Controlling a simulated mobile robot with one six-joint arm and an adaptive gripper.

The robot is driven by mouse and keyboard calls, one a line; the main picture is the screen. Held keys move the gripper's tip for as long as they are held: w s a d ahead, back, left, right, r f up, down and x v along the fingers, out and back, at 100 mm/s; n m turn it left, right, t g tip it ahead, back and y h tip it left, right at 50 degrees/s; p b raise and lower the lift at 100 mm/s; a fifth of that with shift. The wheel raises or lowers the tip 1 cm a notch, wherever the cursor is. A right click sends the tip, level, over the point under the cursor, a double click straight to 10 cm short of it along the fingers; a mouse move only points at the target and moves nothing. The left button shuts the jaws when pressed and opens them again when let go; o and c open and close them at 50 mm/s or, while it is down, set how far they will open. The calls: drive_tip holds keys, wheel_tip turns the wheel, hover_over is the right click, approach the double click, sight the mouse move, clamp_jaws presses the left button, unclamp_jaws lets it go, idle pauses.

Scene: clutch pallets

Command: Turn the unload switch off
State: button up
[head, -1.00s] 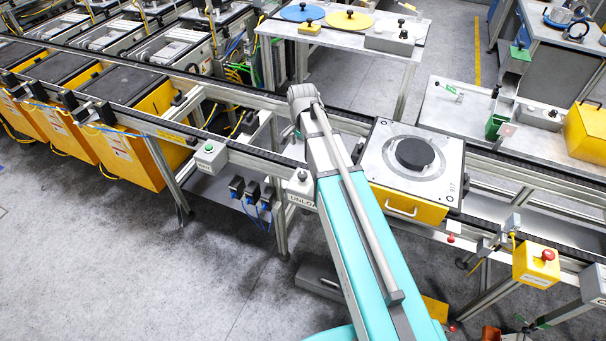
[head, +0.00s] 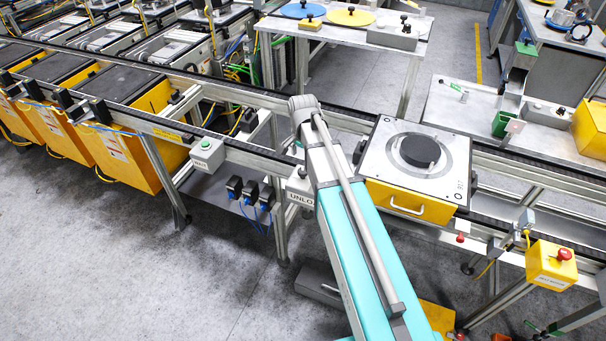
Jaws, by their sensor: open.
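The unload switch is on a small grey box (head: 297,184) fixed to the front rail of the conveyor, just left of my arm. Its white label (head: 301,199) reads "UNLO", with the rest covered by my arm. The box is partly hidden by the arm, and I cannot tell the switch's position. My teal and grey arm reaches up from the bottom centre to a grey joint over the rail. My gripper does not show; it is hidden beyond the arm.
A pallet with a black disc on a silver plate (head: 384,165) sits on the conveyor right of my arm. A grey box with a green button (head: 207,154) is on the rail to the left. A yellow emergency-stop box (head: 550,266) is at right. Grey floor is clear at lower left.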

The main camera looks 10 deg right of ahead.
sight(303, 170)
drive_tip(key=shift+f+b, duration=2.75)
drive_tip(key=shift+f, duration=0.3)
drive_tip(key=shift+c, duration=0.3)
drive_tip(key=c, duration=1.1)
